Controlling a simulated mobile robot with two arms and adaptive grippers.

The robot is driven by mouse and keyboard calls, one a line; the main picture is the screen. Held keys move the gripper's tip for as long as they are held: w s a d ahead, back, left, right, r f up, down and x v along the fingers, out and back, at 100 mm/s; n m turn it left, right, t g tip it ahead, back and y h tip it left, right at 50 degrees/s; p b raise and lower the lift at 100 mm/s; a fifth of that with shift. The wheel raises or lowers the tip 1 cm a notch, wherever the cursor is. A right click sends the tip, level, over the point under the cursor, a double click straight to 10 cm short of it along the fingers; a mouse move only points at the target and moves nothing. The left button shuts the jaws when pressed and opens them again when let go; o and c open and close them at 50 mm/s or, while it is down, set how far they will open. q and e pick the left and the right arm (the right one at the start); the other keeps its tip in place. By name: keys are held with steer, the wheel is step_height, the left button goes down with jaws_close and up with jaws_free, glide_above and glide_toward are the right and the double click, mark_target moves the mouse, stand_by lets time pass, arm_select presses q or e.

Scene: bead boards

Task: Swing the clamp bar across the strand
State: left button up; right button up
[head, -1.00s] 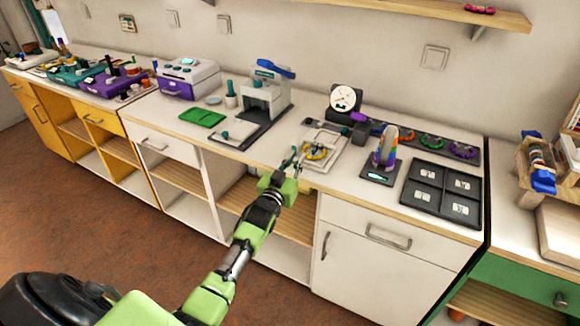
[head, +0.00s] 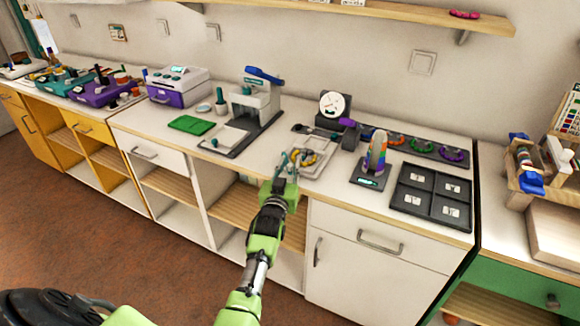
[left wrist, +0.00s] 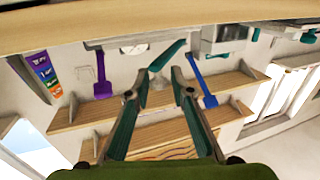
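A light board (head: 322,170) lies near the counter's front edge in the head view, with a yellow strand (head: 304,157) curved on it. My left gripper (head: 284,168) is at the board's front left corner, low over the counter edge. In the left wrist view, which is upside down, its two dark teal fingers (left wrist: 163,78) stand apart. A teal bar (left wrist: 168,55), perhaps the clamp bar, shows just beyond the fingertips; I cannot tell whether they touch it. In the head view, the gripper partly hides this corner. My right gripper is not in view.
A press with a blue lever (head: 264,76) stands left of the board. A rainbow piece (head: 377,152) on a dark stand and a black compartment tray (head: 401,211) stand to the right. A green mat (head: 191,125) lies left.

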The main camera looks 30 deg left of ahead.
arm_select(q)
steer(key=shift+s+f, duration=0.1)
steer(key=shift+s, duration=0.1)
steer(key=v, duration=1.1)
steer(key=shift+s, duration=0.3)
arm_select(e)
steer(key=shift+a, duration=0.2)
